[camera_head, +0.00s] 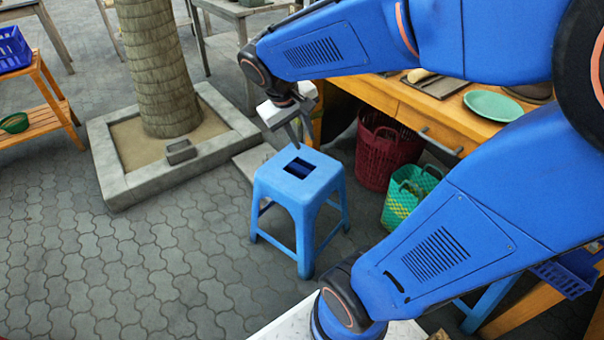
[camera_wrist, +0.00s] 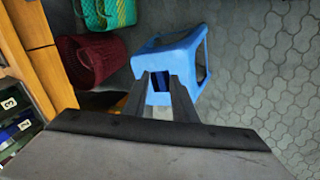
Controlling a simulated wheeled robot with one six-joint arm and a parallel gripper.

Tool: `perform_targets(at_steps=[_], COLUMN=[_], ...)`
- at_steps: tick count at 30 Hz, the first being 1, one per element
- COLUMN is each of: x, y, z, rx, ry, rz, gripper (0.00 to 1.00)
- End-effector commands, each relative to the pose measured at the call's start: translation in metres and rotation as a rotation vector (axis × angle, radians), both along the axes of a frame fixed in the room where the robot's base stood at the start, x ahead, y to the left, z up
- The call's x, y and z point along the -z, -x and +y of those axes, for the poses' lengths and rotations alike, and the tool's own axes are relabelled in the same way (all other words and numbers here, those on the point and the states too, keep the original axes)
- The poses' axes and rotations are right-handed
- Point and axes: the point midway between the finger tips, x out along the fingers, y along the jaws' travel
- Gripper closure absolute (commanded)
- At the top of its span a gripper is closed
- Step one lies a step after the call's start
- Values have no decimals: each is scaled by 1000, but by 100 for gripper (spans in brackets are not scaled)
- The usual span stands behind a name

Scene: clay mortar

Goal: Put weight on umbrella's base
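I see no umbrella and no umbrella base that I can make out. A small dark grey block (camera_head: 181,152) lies at the planter's inner front edge; I cannot tell whether it is the weight. My gripper (camera_head: 299,138) is above the back of a blue plastic stool (camera_head: 284,185), with nothing visible between its fingers. In the wrist view my gripper (camera_wrist: 159,78) shows two dark fingers set apart, with the stool (camera_wrist: 180,55) behind and between them.
A square concrete planter (camera_head: 115,183) surrounds a palm trunk (camera_head: 155,70). A dark red basket (camera_head: 376,155) and a green basket (camera_head: 405,195) stand by a wooden table (camera_head: 455,130). A green plate (camera_head: 492,106) lies on it. Paving at the left front is clear.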

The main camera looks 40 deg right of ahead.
Motion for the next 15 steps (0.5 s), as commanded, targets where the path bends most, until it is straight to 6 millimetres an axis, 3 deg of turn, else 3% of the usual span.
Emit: perform_targets(at_steps=[6, 15], x=[-7, -9], y=[48, 101], z=[29, 68], rx=[-46, -121], ry=[-127, -278], rz=[-96, -235], gripper=[75, 75])
